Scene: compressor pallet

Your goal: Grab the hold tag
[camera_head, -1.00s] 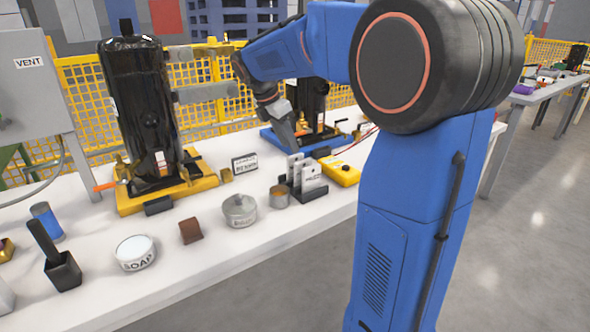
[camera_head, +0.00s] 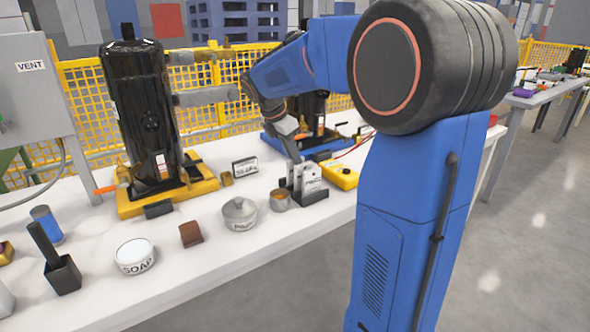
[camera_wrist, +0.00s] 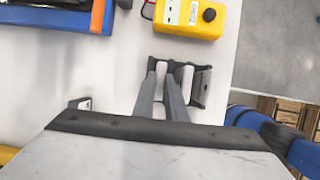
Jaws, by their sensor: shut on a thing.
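A black rack (camera_head: 313,196) on the white bench holds several upright pale tags (camera_head: 311,177). The rack also shows in the wrist view (camera_wrist: 203,101). My gripper (camera_head: 296,161) points down over the rack's left end. In the wrist view my gripper (camera_wrist: 161,80) has its two fingers close on either side of the leftmost pale tag (camera_wrist: 161,67), shut on it. That tag still appears to stand in the rack. The other tags (camera_wrist: 187,77) are just right of the fingers. Their printing is too small to read, so I cannot confirm which one is the hold tag.
A yellow box (camera_head: 340,174) stands right behind the rack, close to it. The bench's front edge is near.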

